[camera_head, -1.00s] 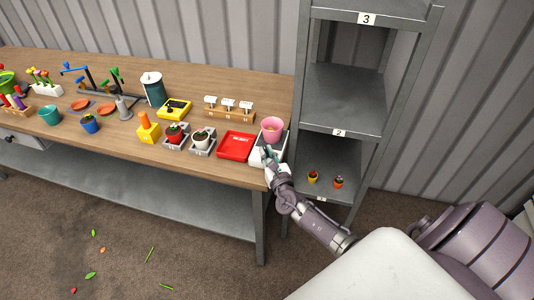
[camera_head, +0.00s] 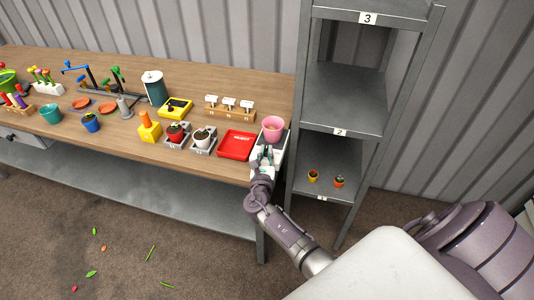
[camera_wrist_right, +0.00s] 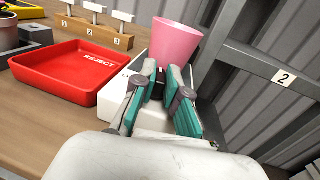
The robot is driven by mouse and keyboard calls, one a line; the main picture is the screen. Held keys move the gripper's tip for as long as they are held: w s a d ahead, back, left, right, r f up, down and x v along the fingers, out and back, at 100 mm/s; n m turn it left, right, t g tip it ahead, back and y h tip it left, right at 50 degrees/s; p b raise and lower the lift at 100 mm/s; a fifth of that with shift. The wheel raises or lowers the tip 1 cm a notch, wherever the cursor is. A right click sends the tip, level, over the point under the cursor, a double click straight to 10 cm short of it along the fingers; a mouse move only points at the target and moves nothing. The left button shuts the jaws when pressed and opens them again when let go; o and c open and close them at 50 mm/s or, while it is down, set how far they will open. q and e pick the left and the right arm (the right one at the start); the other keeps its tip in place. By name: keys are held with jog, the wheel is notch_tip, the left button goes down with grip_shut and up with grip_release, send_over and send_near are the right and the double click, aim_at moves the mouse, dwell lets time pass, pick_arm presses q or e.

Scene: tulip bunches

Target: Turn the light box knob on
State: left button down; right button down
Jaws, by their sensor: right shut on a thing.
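The light box (camera_head: 282,147) is a white box at the right end of the workbench, with a pink pot (camera_head: 273,127) on top. In the right wrist view the white box (camera_wrist_right: 122,84) and the pink pot (camera_wrist_right: 176,42) are straight ahead. My right gripper (camera_head: 266,156) is at the front of the box. In the right wrist view its teal-padded fingers (camera_wrist_right: 160,84) close around a small dark part, seemingly the knob (camera_wrist_right: 157,90), mostly hidden between them. My left gripper is not in view.
A red REJECT tray (camera_head: 238,145) sits just left of the box. A grey shelf rack (camera_head: 340,100) with numbered levels stands close on the right. A rack of numbered white tags (camera_head: 229,108) is behind.

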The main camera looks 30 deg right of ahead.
jog(key=shift+w+a+f+m+g+h+b, duration=0.1)
jog(key=shift+a+f+m+g+h+b, duration=0.15)
jog(key=shift+m+g+h+b, duration=0.25)
jog(key=m+g+h+b, duration=0.1)
jog(key=m+g+b, duration=0.1)
jog(key=g, duration=0.1)
jog(key=m+g+h+b, duration=0.2)
jog(key=b, duration=0.1)
jog(key=m+g+h+b, duration=0.2)
jog(key=g+b, duration=0.1)
jog(key=shift+w+g, duration=0.3)
jog(key=shift+r+m+g+b, duration=0.2)
jog(key=shift+m+g+b, duration=0.7)
jog(key=shift+g+b, duration=0.25)
jog(key=c, duration=1.2)
grip_release()
jog(key=a, duration=0.4)
jog(key=s+a, duration=0.1)
jog(key=a, duration=0.7)
jog(key=shift+s, duration=0.2)
